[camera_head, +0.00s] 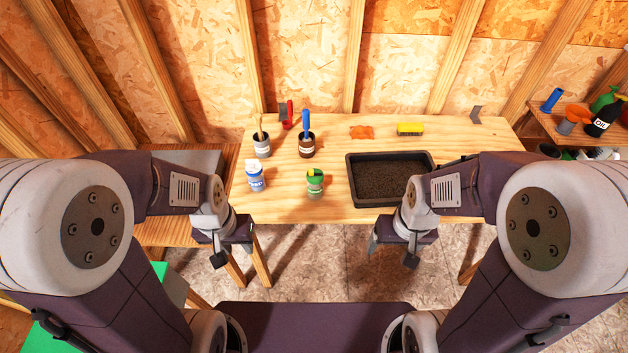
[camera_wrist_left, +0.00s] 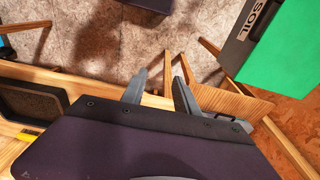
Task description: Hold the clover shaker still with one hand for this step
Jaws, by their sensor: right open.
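A green shaker (camera_head: 315,186) with a green and yellow top stands upright near the front edge of the wooden workbench; it looks like the clover shaker. A white and blue shaker (camera_head: 254,178) stands to its left. My left gripper (camera_head: 233,254) is in front of the bench, lower left of the green shaker and apart from it. In the left wrist view, its two fingers (camera_wrist_left: 160,77) are spread with nothing between them. My right gripper (camera_head: 392,255) is open and empty in front of the bench, to the right, below the soil tray.
A black tray of soil (camera_head: 351,185) lies on the right of the bench (camera_head: 450,205). Cups with tools (camera_head: 262,147) (camera_head: 306,148) stand behind the shakers. Bench space around the green shaker is clear.

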